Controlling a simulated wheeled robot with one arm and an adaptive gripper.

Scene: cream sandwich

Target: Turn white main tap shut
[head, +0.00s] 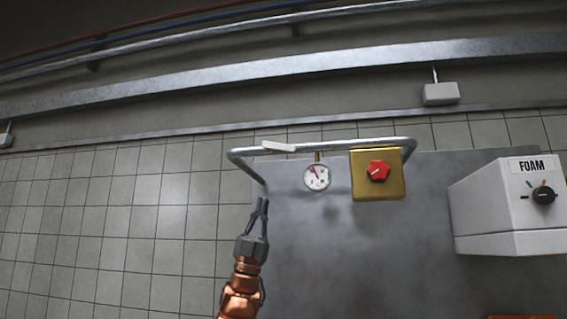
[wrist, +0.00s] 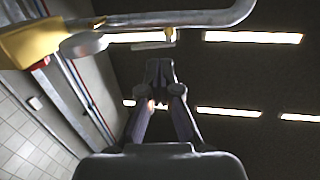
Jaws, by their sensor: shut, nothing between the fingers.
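The white main tap (head: 279,147) is a flat white lever on the upper run of the metal pipe (head: 340,144), near its left bend. In the head view the lever lies nearly along the pipe, slightly tilted. In the wrist view a pale lever-like piece under the pipe (wrist: 155,45) appears to be the tap. My gripper (head: 262,201) points upward, below the lever and close to the pipe's left down-leg. Its fingers are together and empty, and their tips show in the wrist view (wrist: 160,72). I see no contact with the lever.
A round gauge (head: 317,177) and a yellow box (head: 362,190) with a red knob (head: 378,171) sit right of the tap. A white FOAM unit (head: 490,205) juts out farther right. Tiled wall (head: 150,220) left of the grey panel (head: 310,260) is clear.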

